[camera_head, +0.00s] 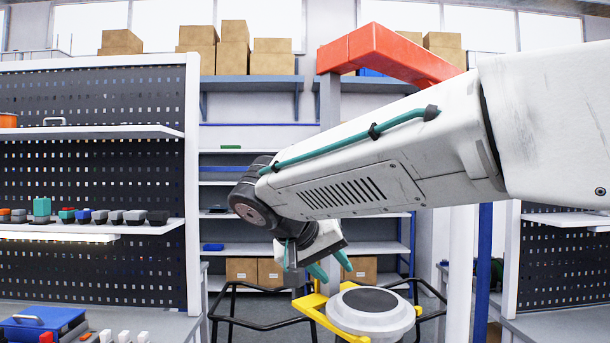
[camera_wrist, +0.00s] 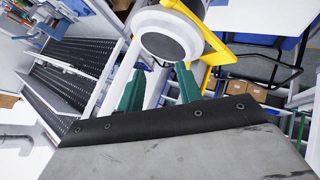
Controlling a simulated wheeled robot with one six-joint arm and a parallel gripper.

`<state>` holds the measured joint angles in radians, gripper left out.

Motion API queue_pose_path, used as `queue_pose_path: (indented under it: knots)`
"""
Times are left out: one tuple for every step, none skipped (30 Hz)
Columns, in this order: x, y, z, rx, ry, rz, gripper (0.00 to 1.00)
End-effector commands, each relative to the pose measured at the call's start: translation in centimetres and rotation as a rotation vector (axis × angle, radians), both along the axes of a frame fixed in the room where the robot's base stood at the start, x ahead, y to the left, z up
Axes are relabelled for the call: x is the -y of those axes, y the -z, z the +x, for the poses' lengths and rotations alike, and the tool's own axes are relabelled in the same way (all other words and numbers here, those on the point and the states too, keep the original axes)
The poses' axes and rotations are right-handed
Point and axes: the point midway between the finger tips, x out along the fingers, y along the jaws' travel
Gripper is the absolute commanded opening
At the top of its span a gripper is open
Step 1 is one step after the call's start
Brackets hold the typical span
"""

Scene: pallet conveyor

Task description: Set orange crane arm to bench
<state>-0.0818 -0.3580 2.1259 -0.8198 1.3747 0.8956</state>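The orange crane arm (camera_head: 375,48) is a red-orange beam high at the back, partly hidden behind my white arm. It sits at the top of a grey post. A bench (camera_head: 180,326) with a grey top stands at the lower left below a dark pegboard. Which bench the task means I cannot tell. My gripper (camera_head: 331,266) has teal fingers spread apart with nothing between them. It is well below the crane arm and right of the left bench. Its fingers also show in the wrist view (camera_wrist: 160,92).
A round white unit with a dark top (camera_head: 370,312) and a yellow frame (camera_head: 318,305) stand just below my gripper. Black rails (camera_head: 262,325) lie behind. Shelves (camera_head: 250,85) with boxes line the back. Another bench (camera_head: 560,325) is at right.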

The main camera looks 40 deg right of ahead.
Motion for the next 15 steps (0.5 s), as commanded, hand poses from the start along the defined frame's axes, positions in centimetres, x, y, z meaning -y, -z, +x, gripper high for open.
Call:
queue_pose_path:
  knots:
    - [0.7,-2.5,3.3,0.091,0.059,-0.103,0.35]
    - [1.1,-4.1,5.0,0.159,0.094,-0.166,0.35]
    - [1.4,-6.2,7.2,0.253,0.134,-0.243,0.35]
    - [1.5,-7.7,8.7,0.324,0.158,-0.296,0.35]
    - [1.5,-9.0,10.1,0.394,0.177,-0.343,0.35]
    - [1.4,-10.7,11.8,0.482,0.198,-0.396,0.35]
    - [1.2,-11.8,13.0,0.546,0.208,-0.432,0.35]
    - [1.0,-12.7,13.9,0.602,0.217,-0.462,0.35]
    - [0.8,-13.8,15.0,0.669,0.225,-0.495,0.35]
    - [0.5,-14.5,15.7,0.713,0.228,-0.515,0.35]
    - [0.3,-15.1,16.3,0.750,0.229,-0.532,0.35]
    - [0.1,-15.7,16.9,0.790,0.231,-0.548,0.35]
    - [0.0,-16.1,17.2,0.813,0.231,-0.558,0.35]
    - [0.0,-16.3,17.4,0.829,0.232,-0.564,0.35]
    - [0.1,-16.6,17.7,0.847,0.233,-0.571,0.35]
